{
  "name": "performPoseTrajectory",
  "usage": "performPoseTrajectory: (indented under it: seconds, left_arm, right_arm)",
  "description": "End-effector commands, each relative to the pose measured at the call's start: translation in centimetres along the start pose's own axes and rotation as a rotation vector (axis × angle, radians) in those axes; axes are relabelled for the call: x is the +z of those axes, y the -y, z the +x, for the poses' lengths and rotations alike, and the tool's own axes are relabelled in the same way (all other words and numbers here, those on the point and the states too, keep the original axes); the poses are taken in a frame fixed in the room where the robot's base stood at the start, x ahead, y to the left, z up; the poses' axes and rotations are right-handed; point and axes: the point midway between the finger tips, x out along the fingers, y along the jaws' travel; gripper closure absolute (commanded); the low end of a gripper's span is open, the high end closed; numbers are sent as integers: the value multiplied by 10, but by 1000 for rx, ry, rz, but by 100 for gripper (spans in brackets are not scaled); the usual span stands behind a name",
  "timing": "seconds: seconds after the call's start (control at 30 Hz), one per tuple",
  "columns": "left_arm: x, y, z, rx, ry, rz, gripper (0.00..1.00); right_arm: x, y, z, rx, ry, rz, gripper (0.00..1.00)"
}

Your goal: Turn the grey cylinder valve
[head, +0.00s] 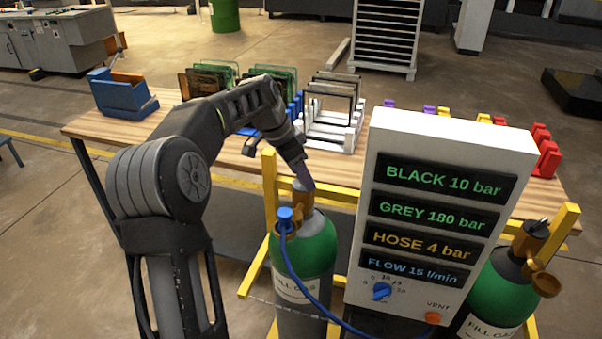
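The left gas cylinder (305,250) stands upright with a green shoulder and a grey body below. Its brass valve (301,200) is on top, and a blue hose connector (286,217) sits at the valve's side. My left gripper (304,184) points down at the top of this valve and hides it. Its fingers overlap the valve top; I cannot tell whether they grip it. The right cylinder (500,285) also has a green shoulder and a brass valve (529,240) with a dark top; its body colour is unclear. My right gripper is out of view.
A white panel (440,140) between the cylinders reads BLACK 10 bar, GREY 180 bar, HOSE 4 bar, FLOW 15 l/min. It has a blue knob (381,292) and an orange vent button (432,318). Yellow frame posts (270,180) flank the cylinders. A wooden table (235,150) with racks stands behind.

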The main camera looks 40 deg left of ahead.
Motion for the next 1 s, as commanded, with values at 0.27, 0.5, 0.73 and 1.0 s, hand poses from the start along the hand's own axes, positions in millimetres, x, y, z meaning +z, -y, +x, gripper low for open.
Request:
performPoseTrajectory:
  seconds: [0.27,0.5,0.73,1.0]
  left_arm:
    - [0,0,0,1,0,-2,24]
    - [0,0,-2,1,0,-2,24]
    - [0,0,-27,-2,-2,-2,24]
    - [0,0,-69,-1,-1,-2,24]
  right_arm:
    - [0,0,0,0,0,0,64]
    - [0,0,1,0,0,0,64]
    - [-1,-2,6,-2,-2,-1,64]
    - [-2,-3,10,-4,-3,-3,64]
